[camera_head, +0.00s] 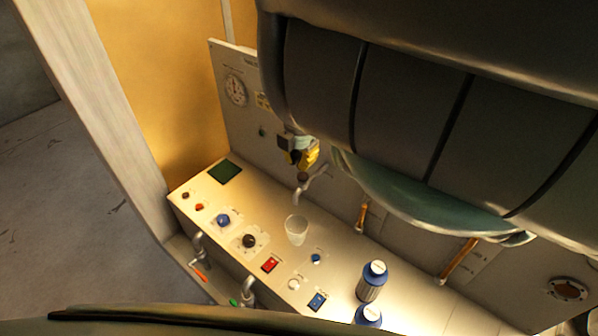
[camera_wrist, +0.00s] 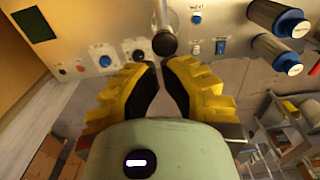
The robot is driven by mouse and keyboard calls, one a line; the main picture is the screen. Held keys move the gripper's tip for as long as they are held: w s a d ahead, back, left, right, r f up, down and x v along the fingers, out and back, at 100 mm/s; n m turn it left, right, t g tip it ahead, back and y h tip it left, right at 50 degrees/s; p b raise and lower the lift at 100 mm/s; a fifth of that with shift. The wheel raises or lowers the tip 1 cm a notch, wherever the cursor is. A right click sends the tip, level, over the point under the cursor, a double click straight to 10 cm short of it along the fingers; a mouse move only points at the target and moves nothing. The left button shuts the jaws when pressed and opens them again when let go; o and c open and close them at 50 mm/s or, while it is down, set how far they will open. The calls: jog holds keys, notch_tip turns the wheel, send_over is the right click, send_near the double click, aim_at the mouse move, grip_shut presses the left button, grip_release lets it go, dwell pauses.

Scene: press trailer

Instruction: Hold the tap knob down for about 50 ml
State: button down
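The tap (camera_head: 314,186) comes out of the upright back panel in the head view, its dark round knob (camera_head: 303,177) on top. A pale, see-through cup (camera_head: 296,230) stands upright on the counter below the spout; its water level cannot be made out. My gripper (camera_head: 300,158) has yellow fingers and is just above the knob, apparently apart from it. In the wrist view the knob (camera_wrist: 164,44) lies just ahead of the fingertips (camera_wrist: 160,66). The fingertips are nearly together, with a thin gap and nothing between them.
The lit counter (camera_head: 335,262) carries a blue knob (camera_head: 223,219), a black dial (camera_head: 249,241), a red switch (camera_head: 270,265) and a blue switch (camera_head: 317,301). Blue-capped canisters (camera_head: 372,282) stand at right. Orange-handled levers (camera_head: 362,216) are on the back panel.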

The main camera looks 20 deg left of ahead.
aim_at(300, 175)
jog(key=shift+f, duration=0.8)
jog(key=shift+f+p, duration=1.1)
jog(key=shift+p, duration=1.7)
jog(key=b, duration=0.1)
jog(key=f+b, duration=0.1)
jog(key=b, duration=0.1)
jog(key=shift+w+a+f+b, duration=0.15)
jog(key=shift+a+f+b, duration=0.1)
jog(key=shift+a+b, duration=0.1)
jog(key=shift+d+f+b, duration=0.15)
jog(key=shift+f+b, duration=0.2)
jog(key=shift+b, duration=0.65)
jog(key=shift+d+b, duration=0.15)
jog(key=shift+b, duration=0.25)
jog(key=shift+d, duration=0.1)
